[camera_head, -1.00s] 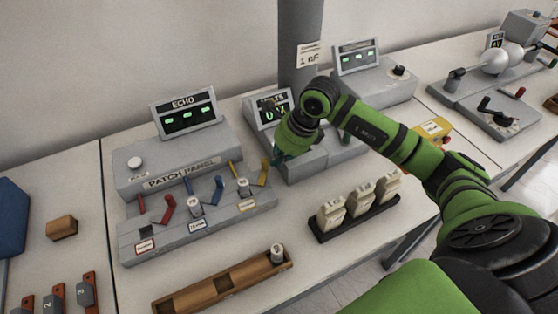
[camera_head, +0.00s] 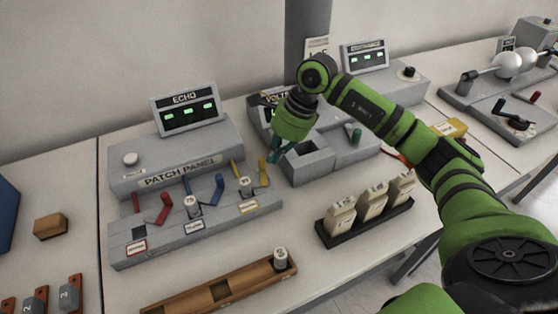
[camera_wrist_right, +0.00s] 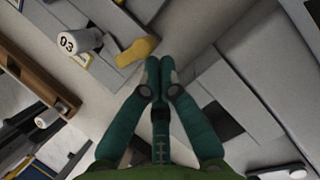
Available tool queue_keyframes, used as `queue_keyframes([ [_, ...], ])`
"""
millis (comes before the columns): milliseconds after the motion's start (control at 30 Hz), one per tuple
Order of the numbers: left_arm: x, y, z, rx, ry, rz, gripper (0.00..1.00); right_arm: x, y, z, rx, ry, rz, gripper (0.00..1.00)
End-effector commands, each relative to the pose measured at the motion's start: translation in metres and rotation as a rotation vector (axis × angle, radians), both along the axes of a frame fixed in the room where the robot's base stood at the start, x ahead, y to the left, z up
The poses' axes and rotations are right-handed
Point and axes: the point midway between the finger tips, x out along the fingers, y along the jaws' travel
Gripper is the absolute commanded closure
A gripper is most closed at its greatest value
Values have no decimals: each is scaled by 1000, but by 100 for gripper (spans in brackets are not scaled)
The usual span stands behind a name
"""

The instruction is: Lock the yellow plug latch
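The patch panel (camera_head: 190,215) has red, blue and yellow sockets in a row. The yellow latch lever (camera_head: 262,174) stands tilted at the panel's right end. A pale plug (camera_head: 246,187) stands in the yellow socket, left of the lever. In the right wrist view the plug, marked 03 (camera_wrist_right: 80,40), and the yellow lever (camera_wrist_right: 138,50) are left of the fingertips. My right gripper (camera_head: 273,160) points down just right of the lever, its teal fingers (camera_wrist_right: 160,64) together with nothing visible between them. Whether it touches the lever cannot be told. My left gripper is not in view.
The volts box (camera_head: 312,165) with an open recess stands right of the gripper. A wooden rack (camera_head: 190,292) with one plug lies in front of the panel. A black tray (camera_head: 370,222) with several pale blocks is front right. Bare table lies between them.

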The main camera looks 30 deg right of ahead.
Motion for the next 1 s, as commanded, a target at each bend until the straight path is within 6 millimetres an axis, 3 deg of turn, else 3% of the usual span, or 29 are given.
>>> queue_keyframes([
  [400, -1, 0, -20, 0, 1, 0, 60, 7, 7, -1, -1, -1, 91, 100],
  [1000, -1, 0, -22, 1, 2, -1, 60, -5, 4, -1, -1, -1, 89, 100],
])
